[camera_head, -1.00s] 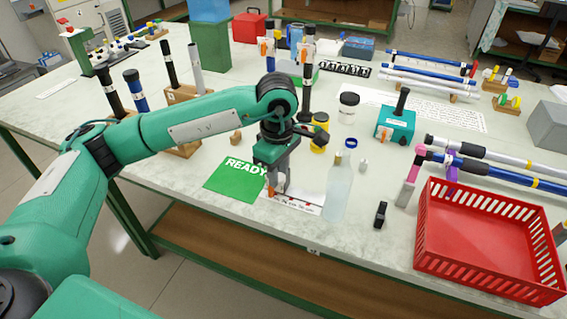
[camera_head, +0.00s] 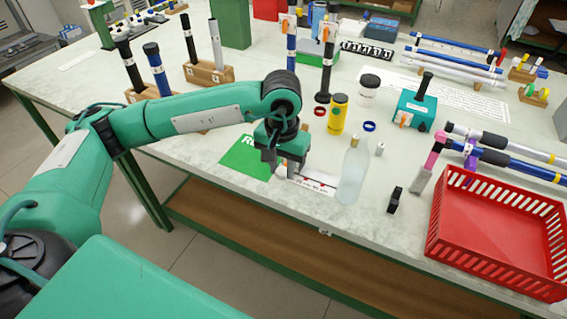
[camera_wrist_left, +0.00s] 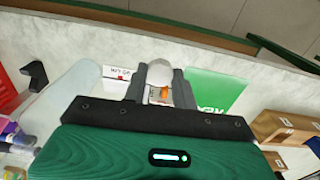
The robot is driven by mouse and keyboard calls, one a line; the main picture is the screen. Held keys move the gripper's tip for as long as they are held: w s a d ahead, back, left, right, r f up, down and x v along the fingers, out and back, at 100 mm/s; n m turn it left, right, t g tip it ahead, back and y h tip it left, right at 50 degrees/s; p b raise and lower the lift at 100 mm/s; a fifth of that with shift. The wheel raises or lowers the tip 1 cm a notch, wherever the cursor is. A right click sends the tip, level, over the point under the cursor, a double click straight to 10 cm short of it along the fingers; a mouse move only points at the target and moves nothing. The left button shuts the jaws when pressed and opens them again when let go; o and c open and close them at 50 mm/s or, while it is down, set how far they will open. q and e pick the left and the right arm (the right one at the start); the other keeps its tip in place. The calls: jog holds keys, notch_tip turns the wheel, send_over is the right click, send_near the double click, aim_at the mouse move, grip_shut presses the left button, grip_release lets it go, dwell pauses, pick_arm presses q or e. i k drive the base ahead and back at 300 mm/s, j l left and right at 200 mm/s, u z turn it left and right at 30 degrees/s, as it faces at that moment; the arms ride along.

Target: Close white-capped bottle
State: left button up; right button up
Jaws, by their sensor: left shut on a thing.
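A pale frosted bottle (camera_head: 352,175) stands upright near the table's front edge, right of my left gripper. My left gripper (camera_head: 281,172) points down beside the green READY card (camera_head: 240,158) and is shut on a small whitish thing with an orange part. That held thing shows between the fingers in the left wrist view (camera_wrist_left: 160,76), but the fingers hide most of it. A small whitish cap-like piece (camera_head: 379,149) lies on the table right of the bottle. I cannot tell whether the bottle's neck has a cap on it. My right gripper is not in view.
A red crate (camera_head: 470,235) stands at right, with a small black piece (camera_head: 395,200) left of it. Behind the bottle are a yellow canister (camera_head: 338,115), a black-lidded jar (camera_head: 368,88), a blue ring (camera_head: 370,127) and a teal box (camera_head: 415,112). Rods in wooden holders stand at left.

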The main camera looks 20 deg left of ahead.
aim_at(357, 159)
jog(key=j+z, duration=0.15)
jog(key=j, duration=0.2)
jog(key=k+j+z, duration=0.2)
jog(key=j, duration=0.15)
jog(key=j+z, duration=0.15)
jog(key=j, duration=0.25)
jog(key=k+j+z, duration=0.15)
jog(key=k+j, duration=0.05)
jog(key=j, duration=0.1)
